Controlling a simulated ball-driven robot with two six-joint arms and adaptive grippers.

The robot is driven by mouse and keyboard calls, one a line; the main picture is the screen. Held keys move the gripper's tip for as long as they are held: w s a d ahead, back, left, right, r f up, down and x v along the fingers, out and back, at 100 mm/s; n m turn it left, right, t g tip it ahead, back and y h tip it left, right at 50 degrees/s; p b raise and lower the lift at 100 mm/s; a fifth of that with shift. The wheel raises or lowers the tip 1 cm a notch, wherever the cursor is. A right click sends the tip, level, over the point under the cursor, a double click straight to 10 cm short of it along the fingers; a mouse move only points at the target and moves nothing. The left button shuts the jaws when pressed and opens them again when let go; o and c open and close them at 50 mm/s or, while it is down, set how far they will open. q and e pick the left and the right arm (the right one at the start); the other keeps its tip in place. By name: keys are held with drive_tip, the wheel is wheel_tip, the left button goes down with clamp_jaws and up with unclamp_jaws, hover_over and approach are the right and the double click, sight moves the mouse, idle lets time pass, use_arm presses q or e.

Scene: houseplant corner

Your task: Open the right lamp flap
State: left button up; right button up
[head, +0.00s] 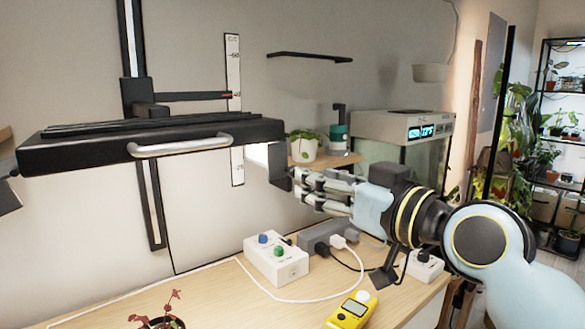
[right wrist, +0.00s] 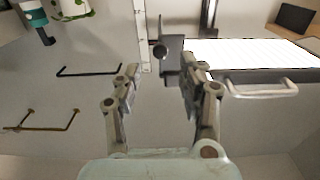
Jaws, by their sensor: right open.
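The black grow lamp (head: 85,155) hangs level from a wall rail, with a pale bar handle (head: 180,146) on its front. The right lamp flap (head: 279,165) is a dark plate hanging down at the lamp's right end, beside a bright glow. My right gripper (head: 298,182) is open and empty, its fingertips close to the flap's right side. In the right wrist view the gripper (right wrist: 157,85) has its fingers spread. The flap (right wrist: 172,62) shows beyond the tips, nearer the right-hand finger. I cannot tell whether they touch. My left gripper is out of view.
Below, the wooden bench holds a white control box (head: 277,262) with knobs, a grey power strip (head: 325,236), a yellow meter (head: 351,312) and a red-leaved plant (head: 165,312). Behind my gripper stand a potted plant (head: 304,148) and a glass tank (head: 410,140).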

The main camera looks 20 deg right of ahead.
sight(294, 171)
drive_tip(key=x, duration=0.6)
drive_tip(key=shift+w+a+p, duration=0.15)
drive_tip(key=shift+w+p, duration=0.15)
drive_tip(key=shift+w, duration=0.05)
drive_tip(key=shift+c, duration=0.5)
clamp_jaws()
